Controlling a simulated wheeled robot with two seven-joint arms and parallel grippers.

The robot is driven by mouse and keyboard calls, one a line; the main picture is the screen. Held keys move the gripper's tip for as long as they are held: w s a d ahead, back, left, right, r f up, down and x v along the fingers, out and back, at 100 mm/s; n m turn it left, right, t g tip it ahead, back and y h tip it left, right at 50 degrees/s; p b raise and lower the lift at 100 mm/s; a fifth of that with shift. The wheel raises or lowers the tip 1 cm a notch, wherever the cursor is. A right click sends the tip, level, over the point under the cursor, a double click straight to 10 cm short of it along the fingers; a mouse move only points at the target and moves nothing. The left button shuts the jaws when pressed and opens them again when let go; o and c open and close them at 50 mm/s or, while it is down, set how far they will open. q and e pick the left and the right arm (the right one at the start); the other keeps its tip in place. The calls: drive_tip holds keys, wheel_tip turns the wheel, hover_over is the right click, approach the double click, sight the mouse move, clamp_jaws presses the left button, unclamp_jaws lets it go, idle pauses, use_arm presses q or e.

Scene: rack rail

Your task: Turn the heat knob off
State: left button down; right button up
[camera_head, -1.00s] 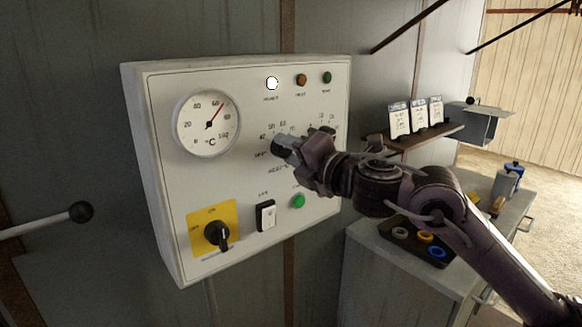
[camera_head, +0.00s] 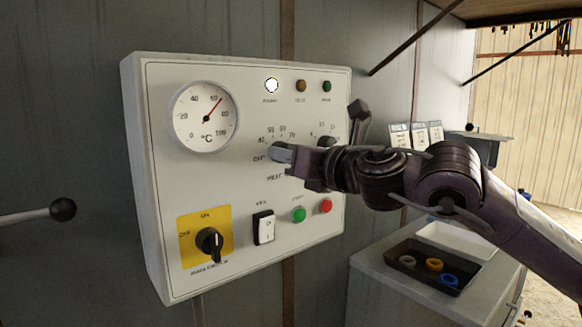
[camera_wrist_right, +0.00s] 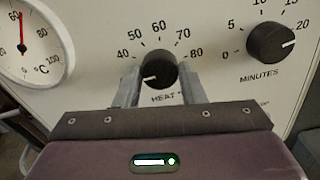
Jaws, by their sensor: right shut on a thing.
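The heat knob (camera_wrist_right: 158,70) is black and round, on a white control panel (camera_head: 235,180). In the right wrist view its white mark points to the lower left, below the 40 on its scale. My right gripper (camera_wrist_right: 161,88) has its two fingers on either side of the knob, shut on it. In the head view the right gripper (camera_head: 284,153) reaches the panel from the right, beside the OFF label, and its fingers hide most of the knob. My left gripper is not in view.
A black minutes knob (camera_wrist_right: 270,43) sits close right of the heat knob. The panel also has a round temperature dial (camera_head: 206,117), a yellow-backed rotary switch (camera_head: 209,241), a rocker switch (camera_head: 264,227), a green button (camera_head: 299,214) and a red one (camera_head: 326,206). A bench tray (camera_head: 410,275) stands below right.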

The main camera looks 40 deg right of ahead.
drive_tip(key=shift+n+b, duration=0.5)
drive_tip(key=shift+n, duration=0.6)
drive_tip(key=o, duration=1)
